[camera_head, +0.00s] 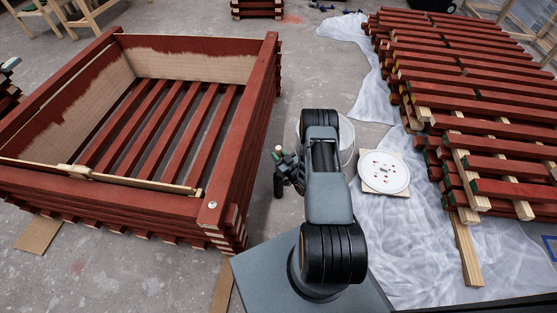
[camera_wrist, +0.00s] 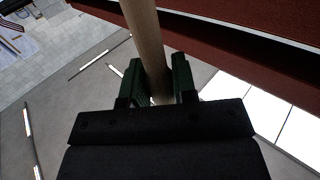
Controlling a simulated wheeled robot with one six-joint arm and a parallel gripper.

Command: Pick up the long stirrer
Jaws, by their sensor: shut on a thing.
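My gripper (camera_wrist: 160,82) is shut on the long stirrer (camera_wrist: 147,40), a round pale wooden stick, in the wrist view. The stick runs from between the two green-padded fingers to the top edge of the picture. In the head view my gripper (camera_head: 288,172) is between the red slatted crate and a pale bucket. A small light tip of the stirrer (camera_head: 278,150) shows beside it there. The rest of the stirrer is hidden in that view.
The red slatted crate (camera_head: 215,203) stands at left. The pale bucket (camera_head: 348,140) is partly hidden behind my arm. Stacked red battens (camera_head: 460,55) fill the right.

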